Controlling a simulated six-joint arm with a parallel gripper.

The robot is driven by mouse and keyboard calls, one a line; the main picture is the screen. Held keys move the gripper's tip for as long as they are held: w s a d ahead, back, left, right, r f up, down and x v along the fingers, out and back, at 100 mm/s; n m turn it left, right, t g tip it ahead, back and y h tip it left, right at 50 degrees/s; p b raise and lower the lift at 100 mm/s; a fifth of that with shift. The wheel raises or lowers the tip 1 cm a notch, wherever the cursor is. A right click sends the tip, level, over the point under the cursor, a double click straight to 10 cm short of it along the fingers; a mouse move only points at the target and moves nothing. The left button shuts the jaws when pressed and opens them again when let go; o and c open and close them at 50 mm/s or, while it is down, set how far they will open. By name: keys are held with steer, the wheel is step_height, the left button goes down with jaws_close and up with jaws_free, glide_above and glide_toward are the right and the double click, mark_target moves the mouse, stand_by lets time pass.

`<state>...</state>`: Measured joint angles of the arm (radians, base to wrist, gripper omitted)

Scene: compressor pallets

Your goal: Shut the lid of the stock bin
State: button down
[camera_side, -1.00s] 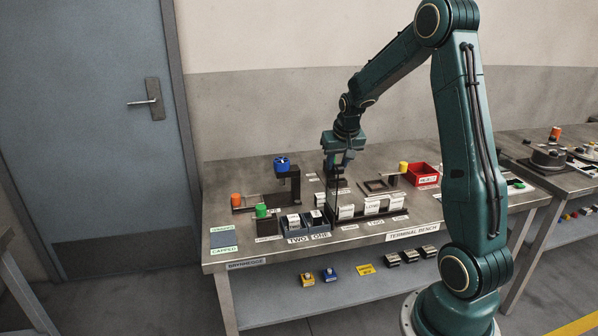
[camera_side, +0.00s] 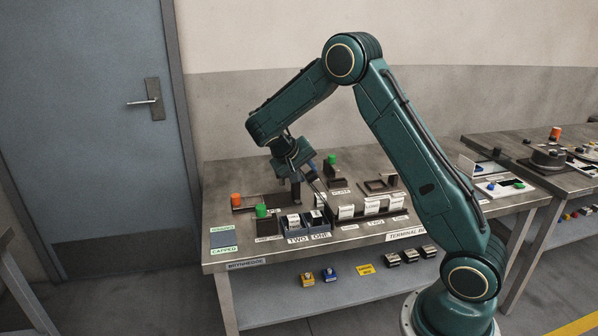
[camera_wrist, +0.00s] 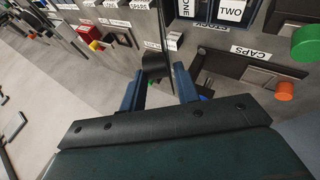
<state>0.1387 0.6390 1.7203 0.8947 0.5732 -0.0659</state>
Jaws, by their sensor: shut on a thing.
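My gripper (camera_side: 304,182) is low over the left part of the bench, tilted. In the wrist view its two blue fingers (camera_wrist: 160,92) stand on either side of a dark piece (camera_wrist: 155,66), shut on it. I cannot tell whether this piece belongs to a lid. A thin dark strip slants down from the gripper in the side view. Two small blue bins labelled TWO (camera_side: 297,232) and ONE (camera_side: 320,228) stand side by side just in front of it.
A green-topped post (camera_side: 331,159) stands behind the gripper. An orange cap (camera_side: 236,199) and a green cap (camera_side: 262,211) are at the left. White-labelled blocks (camera_side: 372,206) stand in a black rack right of the bins.

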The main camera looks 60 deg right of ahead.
steer(key=w+a+f+n+g+h, duration=0.1)
steer(key=w+a+f+g+h, duration=0.1)
steer(key=w+a+f+h, duration=0.1)
steer(key=shift+w+a+f+g+h, duration=0.35)
steer(key=shift+a+f+g+h, duration=0.05)
steer(key=shift+f, duration=0.5)
steer(key=c, duration=1.1)
jaws_free()
steer(key=shift+d+r, duration=0.1)
steer(key=shift+r, duration=0.1)
